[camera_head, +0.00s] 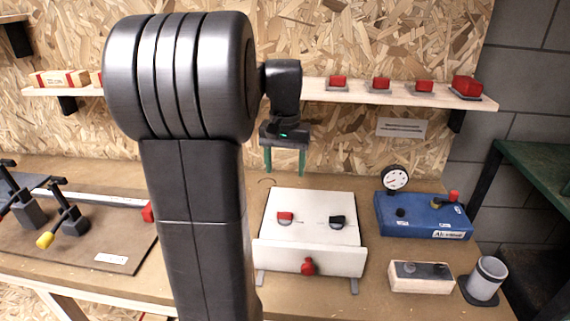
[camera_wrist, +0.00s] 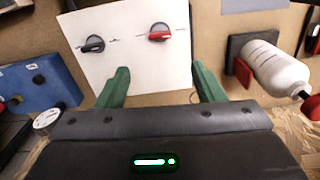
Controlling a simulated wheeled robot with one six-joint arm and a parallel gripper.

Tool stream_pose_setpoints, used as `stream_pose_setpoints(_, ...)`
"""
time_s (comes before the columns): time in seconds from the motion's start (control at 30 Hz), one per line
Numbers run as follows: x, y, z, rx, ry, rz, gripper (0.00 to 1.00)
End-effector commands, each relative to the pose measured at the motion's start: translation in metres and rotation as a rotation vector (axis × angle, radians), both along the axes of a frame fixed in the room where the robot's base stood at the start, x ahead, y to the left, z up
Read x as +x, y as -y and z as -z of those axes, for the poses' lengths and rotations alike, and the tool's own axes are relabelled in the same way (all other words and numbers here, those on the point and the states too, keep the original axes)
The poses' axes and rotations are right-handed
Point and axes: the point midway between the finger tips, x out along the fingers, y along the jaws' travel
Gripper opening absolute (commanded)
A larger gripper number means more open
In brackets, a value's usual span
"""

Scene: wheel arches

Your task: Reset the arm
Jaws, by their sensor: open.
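My gripper (camera_head: 285,172) hangs from my dark arm, above and behind the white panel box (camera_head: 310,244) in the head view. Its two green fingers are apart with nothing between them. In the wrist view my gripper (camera_wrist: 162,80) also shows open, with the white panel (camera_wrist: 125,35) beyond the fingertips. The panel carries a red knob (camera_head: 285,217), a black knob (camera_head: 338,222) and a red part (camera_head: 308,267) on its front. My arm's large links cover the left middle of the head view.
A blue box (camera_head: 422,216) with a gauge (camera_head: 395,178) stands right of the panel. A wooden block (camera_head: 421,277) and a grey cup (camera_head: 487,280) are in front. A shelf (camera_head: 400,99) with red buttons runs behind. Clamps (camera_head: 66,215) stand left. A white bottle (camera_wrist: 275,66) shows in the wrist view.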

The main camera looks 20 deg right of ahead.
Motion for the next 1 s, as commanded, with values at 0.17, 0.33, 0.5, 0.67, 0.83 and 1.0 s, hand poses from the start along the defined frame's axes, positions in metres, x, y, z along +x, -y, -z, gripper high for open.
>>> stream_pose_setpoints(0.17,0.0,0.0,0.0,0.0,0.0,0.0,0.62)
stream_pose_setpoints(0.33,0.0,0.0,0.0,0.0,0.0,0.0,0.62)
stream_pose_setpoints(0.5,0.0,0.0,0.008,0.001,-0.003,0.0,0.62)
stream_pose_setpoints(0.67,0.0,0.0,0.032,0.002,-0.005,0.0,0.62)
stream_pose_setpoints(0.83,-0.001,0.0,0.066,0.002,-0.006,0.0,0.62)
stream_pose_setpoints(1.0,-0.001,0.0,0.1,0.002,-0.006,0.0,0.62)
